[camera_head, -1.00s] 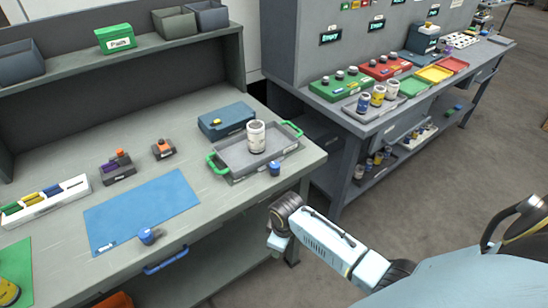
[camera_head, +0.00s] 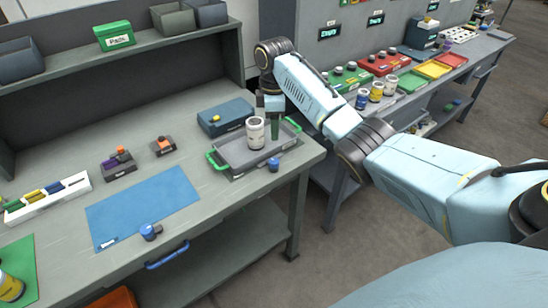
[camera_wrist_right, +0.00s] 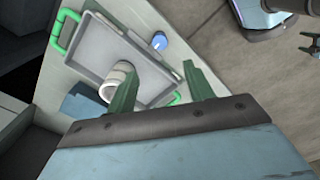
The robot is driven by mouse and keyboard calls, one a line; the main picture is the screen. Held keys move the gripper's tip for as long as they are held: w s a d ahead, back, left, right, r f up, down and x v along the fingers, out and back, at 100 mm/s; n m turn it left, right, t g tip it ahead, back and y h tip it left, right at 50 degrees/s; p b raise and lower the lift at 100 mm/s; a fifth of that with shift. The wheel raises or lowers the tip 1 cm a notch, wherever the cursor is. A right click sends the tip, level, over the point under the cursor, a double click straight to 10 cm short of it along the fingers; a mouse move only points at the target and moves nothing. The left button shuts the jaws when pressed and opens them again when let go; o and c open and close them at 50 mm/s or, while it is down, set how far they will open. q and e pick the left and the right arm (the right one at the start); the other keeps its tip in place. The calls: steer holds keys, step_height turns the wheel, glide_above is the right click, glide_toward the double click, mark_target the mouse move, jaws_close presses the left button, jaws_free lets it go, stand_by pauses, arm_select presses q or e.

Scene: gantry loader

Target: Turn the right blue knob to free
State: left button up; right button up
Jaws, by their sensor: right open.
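The right blue knob (camera_head: 274,165) sits on the front edge of the workbench, just in front of the grey tray. It also shows in the right wrist view (camera_wrist_right: 159,41), beyond the fingertips. My right gripper (camera_head: 271,128) points down over the tray's back right part, behind the knob and apart from it. In the wrist view its green fingers (camera_wrist_right: 162,78) are spread with nothing held between them. A second blue knob (camera_head: 150,231) sits farther left on the front edge. A green pronged part at the wrist view's right edge may be my left gripper; its state is unclear.
The grey tray (camera_head: 233,161) with green handles holds a white can (camera_head: 255,133) close to my right gripper. A blue-grey box (camera_head: 224,117) stands behind. A blue mat (camera_head: 143,206) lies left. A blue handle (camera_head: 167,255) is on the bench front.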

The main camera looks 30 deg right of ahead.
mark_target(274, 161)
step_height(274, 161, down, 13)
steer(key=shift+f+b, duration=0.1)
steer(key=shift+b, duration=0.7)
steer(key=shift+c, duration=0.2)
steer(key=c, duration=0.9)
